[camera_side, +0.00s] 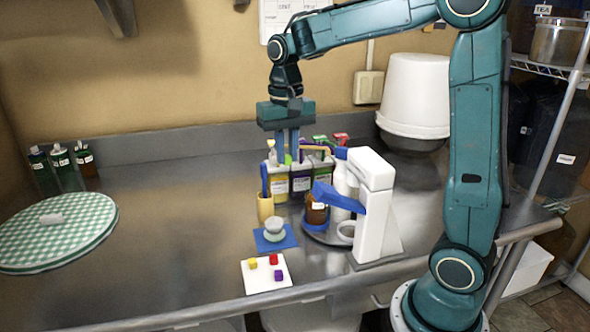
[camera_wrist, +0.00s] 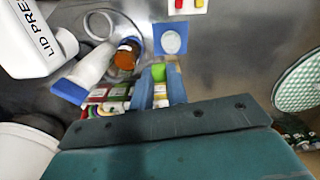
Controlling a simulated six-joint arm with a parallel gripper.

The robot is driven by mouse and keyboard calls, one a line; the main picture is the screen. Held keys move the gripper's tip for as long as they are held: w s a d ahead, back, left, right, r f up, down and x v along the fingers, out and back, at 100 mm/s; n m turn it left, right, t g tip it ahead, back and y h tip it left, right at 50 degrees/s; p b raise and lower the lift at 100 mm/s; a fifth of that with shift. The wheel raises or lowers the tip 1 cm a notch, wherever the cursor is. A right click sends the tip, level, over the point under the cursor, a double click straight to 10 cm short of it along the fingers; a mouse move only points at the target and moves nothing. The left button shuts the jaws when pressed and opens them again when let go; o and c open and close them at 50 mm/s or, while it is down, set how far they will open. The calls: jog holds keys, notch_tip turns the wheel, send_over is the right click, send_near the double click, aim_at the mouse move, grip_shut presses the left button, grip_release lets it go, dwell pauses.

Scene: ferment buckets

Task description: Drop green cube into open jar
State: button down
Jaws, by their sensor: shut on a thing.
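My gripper (camera_side: 287,154) points down above the caddy of bottles, with its blue fingers shut on a green cube (camera_wrist: 158,72). In the side view only a bit of green (camera_side: 288,159) shows between the fingertips. A small pale jar (camera_side: 275,229) stands upright on a blue square mat (camera_side: 287,242), in front of and lower than my gripper. From above, the jar (camera_wrist: 171,42) is a pale round shape; I cannot make out its inside. The cube is well apart from the jar.
A white card (camera_side: 252,282) holds yellow, red and purple cubes. A white lid press (camera_side: 372,195) stands right of the mat, beside a brown jar (camera_side: 316,213). The bottle caddy (camera_side: 300,183) is behind the mat. A checkered round (camera_side: 40,245) lies left; bare counter lies between.

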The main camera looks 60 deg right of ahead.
jog(key=s+d+r, duration=0.1)
jog(key=s+d, duration=0.2)
jog(key=d, duration=0.7)
jog(key=shift+s+d, duration=0.15)
jog(key=shift+d, duration=0.25)
jog(key=shift+f, duration=2.95)
jog(key=c, duration=1.3)
grip_release()
jog(key=shift+r, duration=0.2)
